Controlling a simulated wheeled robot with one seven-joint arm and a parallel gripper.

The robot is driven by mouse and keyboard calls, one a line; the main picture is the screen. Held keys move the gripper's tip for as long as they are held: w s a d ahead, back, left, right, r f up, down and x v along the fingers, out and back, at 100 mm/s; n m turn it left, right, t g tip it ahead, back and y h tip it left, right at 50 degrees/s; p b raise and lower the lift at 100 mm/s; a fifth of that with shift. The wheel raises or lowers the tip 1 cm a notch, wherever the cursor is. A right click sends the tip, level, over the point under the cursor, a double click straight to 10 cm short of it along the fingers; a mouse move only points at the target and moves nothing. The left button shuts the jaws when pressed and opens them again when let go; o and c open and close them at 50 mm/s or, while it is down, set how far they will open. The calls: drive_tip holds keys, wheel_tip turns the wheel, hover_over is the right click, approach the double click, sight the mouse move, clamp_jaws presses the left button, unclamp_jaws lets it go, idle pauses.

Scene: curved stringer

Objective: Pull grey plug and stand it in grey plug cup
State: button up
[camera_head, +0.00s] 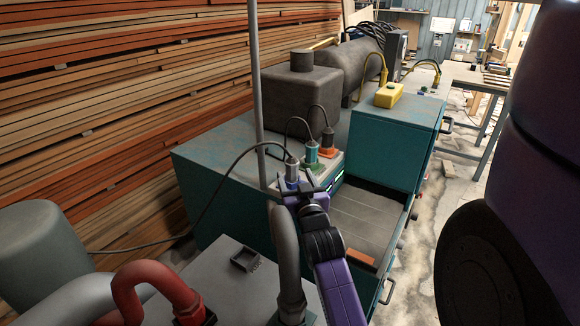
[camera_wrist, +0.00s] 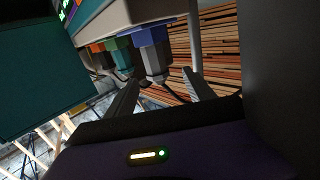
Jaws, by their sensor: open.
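The grey plug (camera_head: 291,171) stands upright in a blue socket on the grey box, a dark cable running from its top. In the wrist view the grey plug (camera_wrist: 156,66) hangs from the blue socket (camera_wrist: 150,37), as that view is turned over. My gripper (camera_head: 306,188) is open and empty, close in front of the grey plug. In the wrist view its fingers (camera_wrist: 163,92) point toward the plug, one to either side, with the plug beyond their tips. A small square dark grey cup (camera_head: 245,260), the only cup I see, sits on the grey top at the front, apparently empty.
A teal plug (camera_head: 311,153) in a green socket and a dark plug (camera_head: 328,140) in an orange socket stand close behind. A thin grey pole (camera_head: 257,90) rises just left of the sockets. A thick grey pipe (camera_head: 288,265) stands right of the cup.

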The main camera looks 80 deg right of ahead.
sight(294, 168)
drive_tip(key=x, duration=0.3)
drive_tip(key=p+x, duration=0.1)
drive_tip(key=x, duration=0.2)
drive_tip(key=shift+d+p, duration=0.3)
drive_tip(key=shift+d, duration=0.2)
drive_tip(key=shift+r, duration=0.1)
clamp_jaws()
